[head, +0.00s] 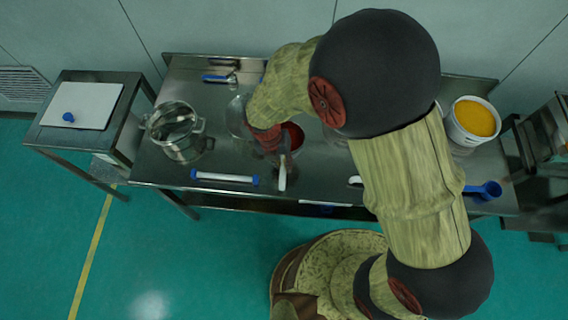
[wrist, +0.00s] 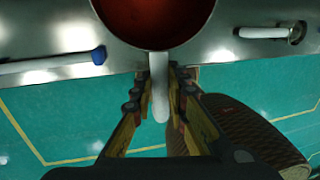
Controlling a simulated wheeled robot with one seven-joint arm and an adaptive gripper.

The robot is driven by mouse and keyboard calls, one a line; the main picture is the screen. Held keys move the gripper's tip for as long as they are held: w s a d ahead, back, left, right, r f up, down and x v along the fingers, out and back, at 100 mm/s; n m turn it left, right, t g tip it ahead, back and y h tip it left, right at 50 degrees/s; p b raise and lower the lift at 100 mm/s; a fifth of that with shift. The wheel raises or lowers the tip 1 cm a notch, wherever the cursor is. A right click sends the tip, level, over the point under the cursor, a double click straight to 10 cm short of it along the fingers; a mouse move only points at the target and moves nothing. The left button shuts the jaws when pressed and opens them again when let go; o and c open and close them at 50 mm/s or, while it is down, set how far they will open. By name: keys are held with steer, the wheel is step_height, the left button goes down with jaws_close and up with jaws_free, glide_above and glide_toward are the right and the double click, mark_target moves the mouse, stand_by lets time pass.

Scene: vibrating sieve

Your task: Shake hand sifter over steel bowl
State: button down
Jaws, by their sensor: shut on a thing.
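The hand sifter (head: 293,135) has a round, red-looking inside and a pale handle (head: 282,180). In the wrist view the red round part (wrist: 155,15) fills the top middle, and the handle (wrist: 160,95) runs down between the fingers. My gripper (wrist: 160,82) is shut on this handle. In the head view my gripper (head: 279,157) is mostly hidden by my arm, above the steel table's front part. A shiny round steel piece (head: 237,117), perhaps the steel bowl, shows partly behind my arm at left. I cannot tell whether the sifter is over the bowl.
A steel pot (head: 178,140) stands at left on the steel table (head: 330,172). A white bar with blue ends (head: 225,178) lies at the front edge. A blue-handled tool (head: 218,78) lies behind. A white tub of yellow stuff (head: 473,118) and blue scoop (head: 485,190) are right.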

steer(key=w+a+p, duration=0.2)
steer(key=w+a, duration=0.8)
steer(key=w, duration=0.2)
steer(key=shift+w, duration=0.25)
stand_by(6.5)
